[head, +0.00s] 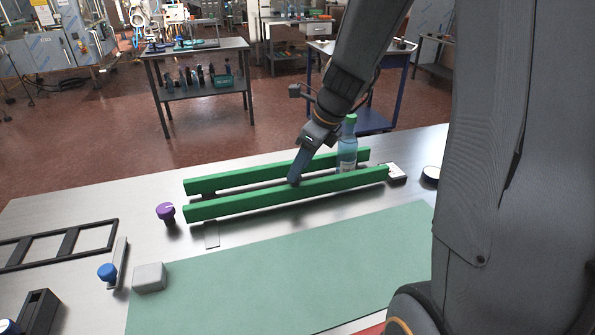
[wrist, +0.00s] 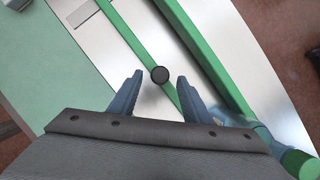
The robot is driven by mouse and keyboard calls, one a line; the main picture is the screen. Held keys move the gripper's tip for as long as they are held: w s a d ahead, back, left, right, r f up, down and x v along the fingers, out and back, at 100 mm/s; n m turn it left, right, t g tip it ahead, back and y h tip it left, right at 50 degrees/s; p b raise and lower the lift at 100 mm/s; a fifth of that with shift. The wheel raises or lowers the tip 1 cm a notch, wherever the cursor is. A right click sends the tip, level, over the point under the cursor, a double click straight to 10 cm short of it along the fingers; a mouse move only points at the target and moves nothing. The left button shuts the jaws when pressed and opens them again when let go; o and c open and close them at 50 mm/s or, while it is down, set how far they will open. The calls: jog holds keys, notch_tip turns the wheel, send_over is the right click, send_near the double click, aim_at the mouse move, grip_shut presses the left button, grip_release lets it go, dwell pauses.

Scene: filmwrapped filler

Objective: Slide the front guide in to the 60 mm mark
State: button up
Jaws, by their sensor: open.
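The front guide (head: 240,202) is the nearer of two long green rails on the metal table. No 60 mm mark is legible.
A bottle with a green cap (head: 349,120) stands at the rails' right end, close to my arm. A purple knob (head: 165,211) is at their left end. A green mat (head: 290,270) lies in front, with a grey block (head: 149,277) at its left corner.

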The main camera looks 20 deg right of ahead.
jog(key=shift+x, duration=1.35)
grip_shut()
jog(key=shift+w+p, duration=0.75)
jog(key=shift+w, duration=0.4)
grip_release()
jog(key=shift+r, duration=0.1)
notch_tip(320, 180, up, 7)
send_over(305, 184)
jog(key=shift+w, duration=0.1)
